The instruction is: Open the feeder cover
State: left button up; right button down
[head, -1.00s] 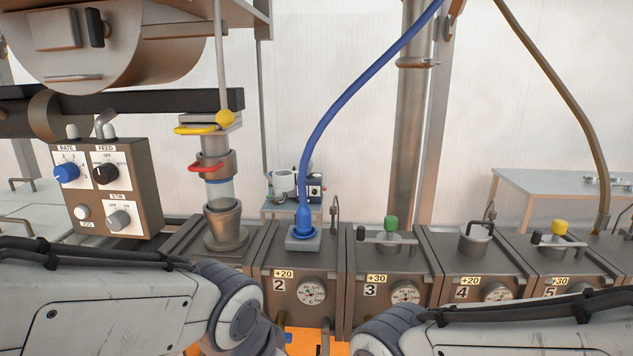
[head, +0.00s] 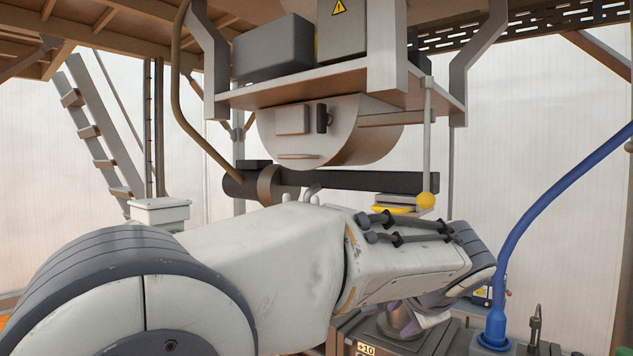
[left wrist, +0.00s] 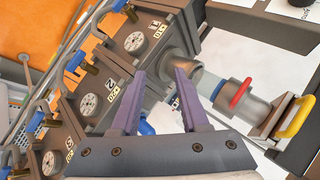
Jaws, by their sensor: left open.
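The feeder is a light metal drum-shaped housing (head: 355,130) hanging under a shelf. On its face are a rectangular plate (head: 291,120), which looks like the cover, and a dark upright handle (head: 322,118) beside it. The plate looks closed. My left arm reaches across below the feeder.
A yellow ball (head: 425,200) hangs on a rod right of the feeder, above a yellow handle (head: 391,209). A dark horizontal beam (head: 350,181) runs under the feeder. A blue hose (head: 560,185) rises at right.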

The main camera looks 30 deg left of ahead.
pick_arm(q)
jog(key=w+a+r+n+t+y+b, duration=0.1)
jog(key=w+a+r+y, duration=0.2)
jog(key=a+r, duration=0.35)
jog(key=w+a+r+n+t+y, duration=0.1)
jog(key=w+a+r+y, duration=0.15)
jog(key=a+r, duration=0.35)
jog(key=n+g+y, duration=0.1)
jog(key=n+y, duration=0.1)
jog(key=y, duration=0.4)
send_near(293, 156)
jog(key=a, duration=0.1)
jog(key=p+x, duration=0.4)
jog(key=x, duration=0.5)
jog(key=shift+w, duration=0.3)
jog(key=shift+w+a, duration=0.3)
jog(key=shift+a, duration=0.3)
grip_shut()
jog(key=shift+f, duration=0.15)
